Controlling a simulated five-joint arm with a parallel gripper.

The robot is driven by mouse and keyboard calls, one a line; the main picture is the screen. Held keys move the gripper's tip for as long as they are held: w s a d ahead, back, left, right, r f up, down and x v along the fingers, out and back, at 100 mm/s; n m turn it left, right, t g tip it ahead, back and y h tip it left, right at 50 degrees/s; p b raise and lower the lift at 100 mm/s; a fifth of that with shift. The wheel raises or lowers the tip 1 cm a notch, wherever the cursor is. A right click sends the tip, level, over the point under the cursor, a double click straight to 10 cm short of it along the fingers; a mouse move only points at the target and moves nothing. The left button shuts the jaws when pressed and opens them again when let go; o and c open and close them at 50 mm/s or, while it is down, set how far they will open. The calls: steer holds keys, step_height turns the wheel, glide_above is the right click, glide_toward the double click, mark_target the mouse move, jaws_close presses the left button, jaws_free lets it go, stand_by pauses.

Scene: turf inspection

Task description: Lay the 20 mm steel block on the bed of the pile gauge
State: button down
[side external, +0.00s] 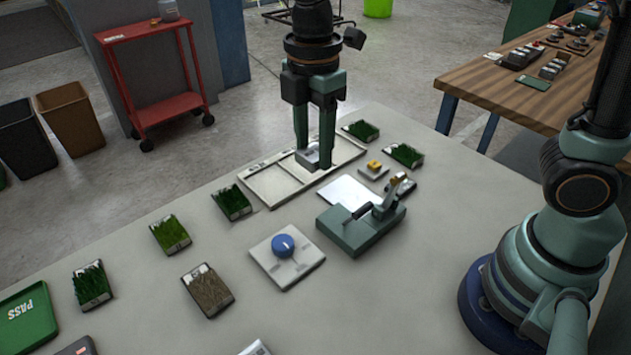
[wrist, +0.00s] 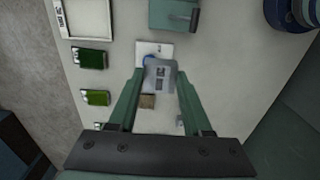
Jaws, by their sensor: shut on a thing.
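My gripper (side external: 314,160) is shut on the grey steel block (side external: 313,154) and holds it above the table, over the white divided tray. The block (wrist: 160,76) also shows between my fingertips in the wrist view, with dark markings on its face. A green base with a lever and black handle (side external: 362,230) stands right of and nearer than the block. A white plate with a round blue part (side external: 288,267) lies to its left; in the wrist view the block partly covers this plate (wrist: 150,47). No label tells me which of these is the pile gauge.
The white divided tray (side external: 274,187) lies below my gripper. Several turf samples, such as a green one (side external: 231,203) and a brown one (side external: 207,290), lie around. A small yellow-topped piece (side external: 373,167) is behind the green base. A green PASS tray (side external: 28,318) is front left.

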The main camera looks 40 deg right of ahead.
glide_above(352, 197)
step_height(352, 197, down, 20)
steer(key=shift+r, duration=0.25)
steer(key=shift+f, duration=0.15)
steer(key=shift+c, duration=1.7)
jaws_free()
